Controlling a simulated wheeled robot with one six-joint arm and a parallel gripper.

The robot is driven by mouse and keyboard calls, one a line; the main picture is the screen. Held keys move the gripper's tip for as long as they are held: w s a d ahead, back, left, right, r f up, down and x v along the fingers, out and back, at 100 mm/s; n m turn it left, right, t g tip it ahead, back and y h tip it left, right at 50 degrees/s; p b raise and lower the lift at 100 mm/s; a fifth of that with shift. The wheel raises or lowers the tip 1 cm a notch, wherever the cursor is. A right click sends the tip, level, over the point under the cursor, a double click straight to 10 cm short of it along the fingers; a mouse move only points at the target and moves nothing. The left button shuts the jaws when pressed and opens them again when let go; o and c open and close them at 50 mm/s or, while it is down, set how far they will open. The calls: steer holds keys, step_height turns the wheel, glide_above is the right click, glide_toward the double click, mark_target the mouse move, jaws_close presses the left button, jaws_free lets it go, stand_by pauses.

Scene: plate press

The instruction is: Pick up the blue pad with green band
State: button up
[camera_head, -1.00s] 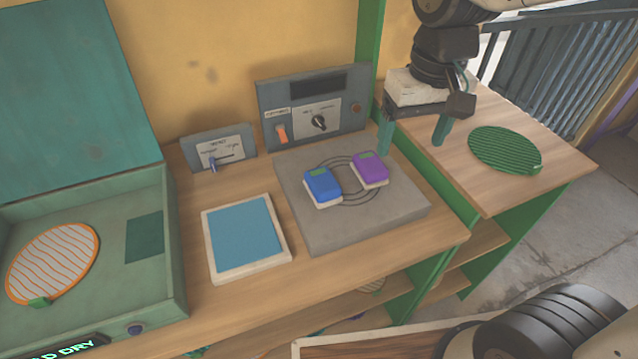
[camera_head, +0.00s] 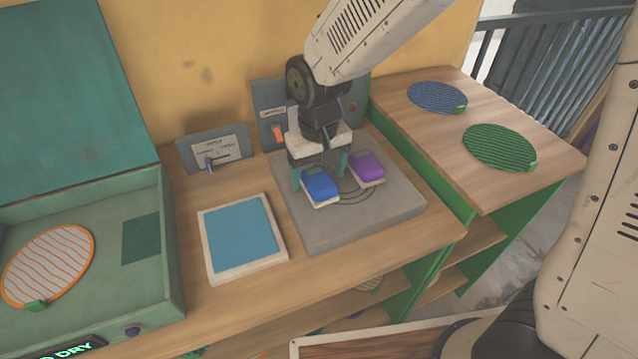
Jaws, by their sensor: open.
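The blue pad with green band (camera_head: 320,187) lies on the grey plate (camera_head: 310,235) of the press, left of a purple pad (camera_head: 366,167). It has a pale base and a small green patch at its far end. My gripper (camera_head: 320,176) is open and points down at the far side of the blue pad. One green finger is at the pad's left, the other at its right, between the two pads. I cannot tell whether the fingers touch either pad.
A white-framed blue tray (camera_head: 240,238) lies left of the plate. A small lever panel (camera_head: 214,149) and a control panel (camera_head: 268,108), partly hidden by my arm, stand behind. An open green box (camera_head: 150,285) is at the left. Green (camera_head: 499,147) and blue (camera_head: 436,97) discs lie on the right table.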

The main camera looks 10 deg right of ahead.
steer(key=shift+f, duration=0.9)
steer(key=c, duration=1.1)
steer(key=shift+o, duration=0.2)
steer(key=shift+r, duration=0.1)
steer(key=shift+r, duration=0.6)
step_height(320, 180, up, 2)
steer(key=shift+r, duration=0.15)
steer(key=s+r, duration=0.1)
steer(key=s, duration=1.5)
steer(key=shift+d+r, duration=0.2)
